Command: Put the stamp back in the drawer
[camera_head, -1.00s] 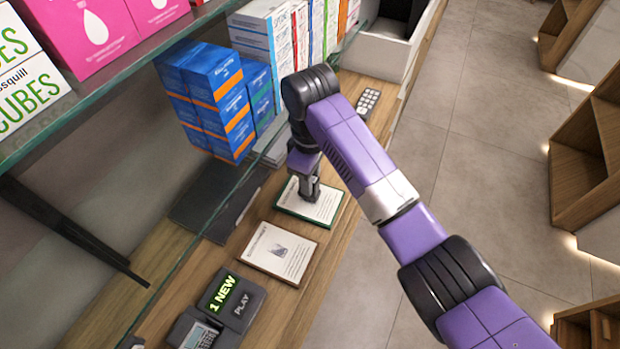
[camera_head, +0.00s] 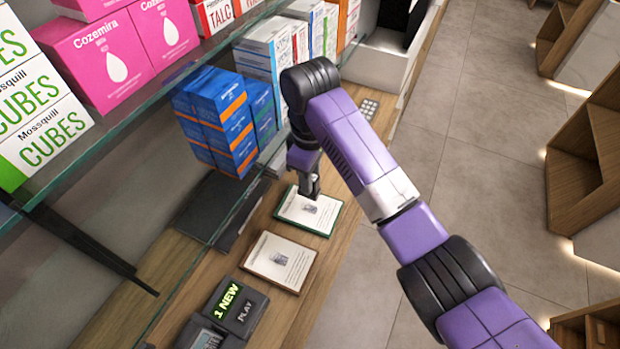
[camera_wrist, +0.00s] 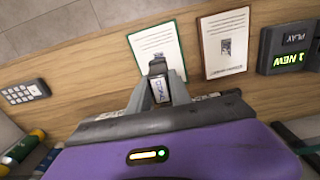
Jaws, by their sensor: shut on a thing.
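In the head view my gripper (camera_head: 309,188) points down at the upper part of a green-edged card (camera_head: 322,225) on the wooden counter. The stamp is too small or hidden to make out there. The green-edged card also shows beyond the fingers in the wrist view (camera_wrist: 155,42). I cannot pick out the drawer in either view.
A brown-edged card (camera_head: 278,262) and a black device reading "1 NEW" (camera_head: 230,300) lie nearer on the counter (camera_head: 325,255). Blue boxes (camera_head: 215,115) stand at left beneath a glass shelf (camera_head: 120,115). A keypad (camera_head: 369,108) lies farther back. Open floor (camera_head: 480,160) is at right.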

